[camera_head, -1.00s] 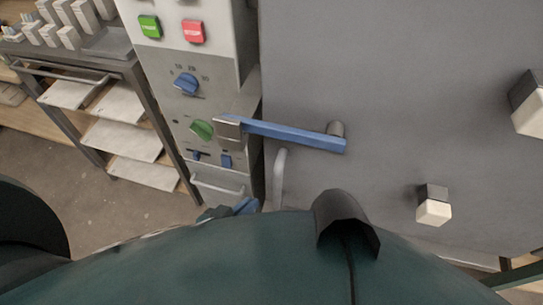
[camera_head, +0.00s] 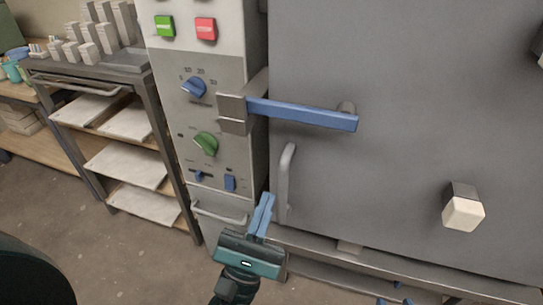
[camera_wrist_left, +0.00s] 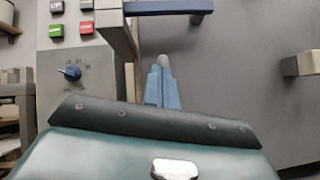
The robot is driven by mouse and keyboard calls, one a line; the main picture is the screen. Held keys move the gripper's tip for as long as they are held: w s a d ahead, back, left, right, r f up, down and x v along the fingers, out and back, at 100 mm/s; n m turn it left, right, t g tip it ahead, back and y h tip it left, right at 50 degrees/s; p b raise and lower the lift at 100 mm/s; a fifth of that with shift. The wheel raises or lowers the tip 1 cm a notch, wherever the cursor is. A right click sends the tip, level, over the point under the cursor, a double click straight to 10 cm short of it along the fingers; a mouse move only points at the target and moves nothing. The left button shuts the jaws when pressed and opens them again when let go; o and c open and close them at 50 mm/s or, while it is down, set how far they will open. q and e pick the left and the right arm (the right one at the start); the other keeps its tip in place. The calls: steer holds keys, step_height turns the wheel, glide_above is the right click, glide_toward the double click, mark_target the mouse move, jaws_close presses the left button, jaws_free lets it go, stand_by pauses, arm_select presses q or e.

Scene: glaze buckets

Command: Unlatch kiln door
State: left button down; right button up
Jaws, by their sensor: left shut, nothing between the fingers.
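The kiln door (camera_head: 400,80) is a large grey panel that looks closed. Its latch handle (camera_head: 305,114) is a blue bar, roughly level, with its left end at the grey catch block (camera_head: 236,113) on the control panel's edge. The blue bar (camera_wrist_left: 165,7) also shows at the top of the left wrist view. My left gripper (camera_head: 264,212) is shut and empty, below the latch and beside the lower end of the grey door pull (camera_head: 287,180). Its fingers (camera_wrist_left: 162,86) are together in the left wrist view. Blue tips at the bottom edge may be my right gripper (camera_head: 395,300), mostly cut off.
The control panel (camera_head: 197,115) with buttons and knobs stands left of the door. A shelf rack (camera_head: 150,100) is further left. A pale-ended block (camera_head: 463,208) sticks out of the door at right. Floor is open at lower left.

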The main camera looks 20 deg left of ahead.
mark_target(288, 112)
arm_select(q)
steer(key=n+y, duration=0.1)
steer(key=n, duration=0.2)
steer(key=a+n+t+y, duration=0.1)
steer(key=n, duration=0.1)
steer(key=shift+s+a+f+y+b, duration=0.1)
steer(key=shift+s+f+y+b, duration=0.1)
steer(key=shift+s+y+b, duration=0.1)
arm_select(e)
steer(key=shift+s+d+f, duration=0.1)
steer(key=shift+s+d, duration=0.05)
steer(key=shift+s, duration=0.1)
